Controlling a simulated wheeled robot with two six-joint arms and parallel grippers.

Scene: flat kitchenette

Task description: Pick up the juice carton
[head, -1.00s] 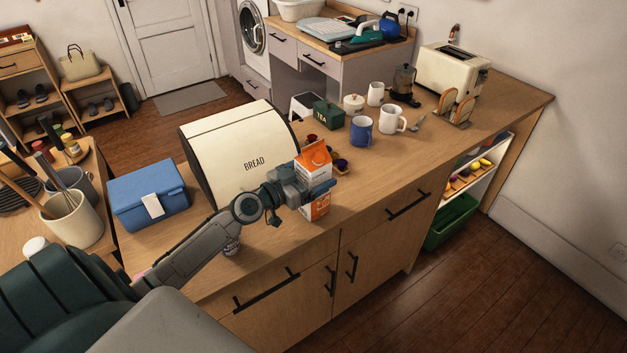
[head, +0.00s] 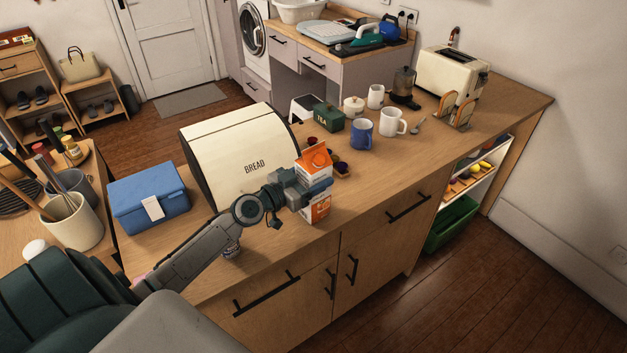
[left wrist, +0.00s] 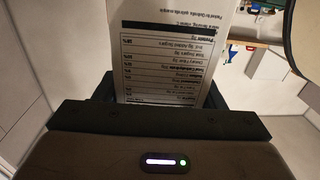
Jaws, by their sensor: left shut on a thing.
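The juice carton (head: 316,209) is orange and white with a gabled top. It is upright near the front edge of the counter, in front of the bread bin's right end. My left gripper (head: 318,190) is shut on the carton around its middle, coming from the left. In the left wrist view the carton's white side with printed text (left wrist: 165,55) fills the space between the fingers. I cannot tell whether the carton's base touches the counter. My right gripper is not in view.
The cream bread bin (head: 240,155) stands close behind my left gripper. A blue box (head: 148,195) is to the left. The counter (head: 400,172) is clear to the right.

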